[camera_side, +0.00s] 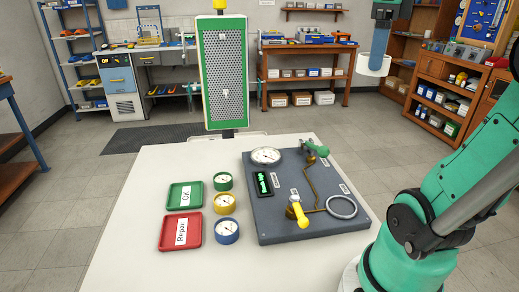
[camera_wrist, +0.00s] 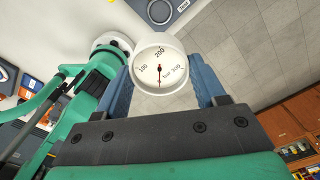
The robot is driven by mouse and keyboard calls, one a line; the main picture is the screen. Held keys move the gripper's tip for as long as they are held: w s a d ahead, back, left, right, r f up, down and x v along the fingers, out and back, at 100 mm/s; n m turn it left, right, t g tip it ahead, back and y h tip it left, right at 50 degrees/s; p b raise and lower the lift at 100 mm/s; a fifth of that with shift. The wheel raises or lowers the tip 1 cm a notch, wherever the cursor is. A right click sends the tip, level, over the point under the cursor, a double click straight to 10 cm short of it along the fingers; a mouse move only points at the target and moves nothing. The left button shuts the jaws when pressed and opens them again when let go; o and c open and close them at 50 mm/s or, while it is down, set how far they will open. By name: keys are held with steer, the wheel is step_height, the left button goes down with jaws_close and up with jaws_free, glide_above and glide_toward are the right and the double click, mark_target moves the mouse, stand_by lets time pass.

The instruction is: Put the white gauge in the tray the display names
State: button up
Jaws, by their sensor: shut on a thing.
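The white gauge (camera_side: 373,66) is held high at the upper right of the side view, clear of the table. My gripper (camera_side: 378,50) is shut on it, with the blue fingers on either side of its rim. In the wrist view, the white gauge (camera_wrist: 160,68) faces the camera and its needle points downward. The green tray (camera_side: 184,195), labelled OK, lies on the left of the table. The red tray (camera_side: 180,231), labelled Repair, lies just in front of it. Both look empty. The black display (camera_side: 262,184) shows green text too small to read for sure.
Green (camera_side: 223,181), yellow (camera_side: 225,203) and blue (camera_side: 226,231) gauges stand in a column right of the trays. The dark test board (camera_side: 272,222) carries a large dial gauge (camera_side: 266,156), a yellow-handled valve (camera_side: 298,213), pipes and an empty ring (camera_side: 342,206). A green perforated panel (camera_side: 222,75) stands behind the table.

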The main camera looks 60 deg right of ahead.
steer(key=shift+r, duration=0.4)
steer(key=shift+w, duration=0.35)
steer(key=w+a+f+n, duration=0.1)
steer(key=w+f+n, duration=0.1)
steer(key=w+n, duration=0.45)
steer(key=n, duration=1.2)
glide_above(183, 230)
steer(key=shift+m, duration=0.25)
step_height(183, 230, down, 26)
steer(key=shift+r, duration=0.1)
steer(key=shift+f, duration=2)
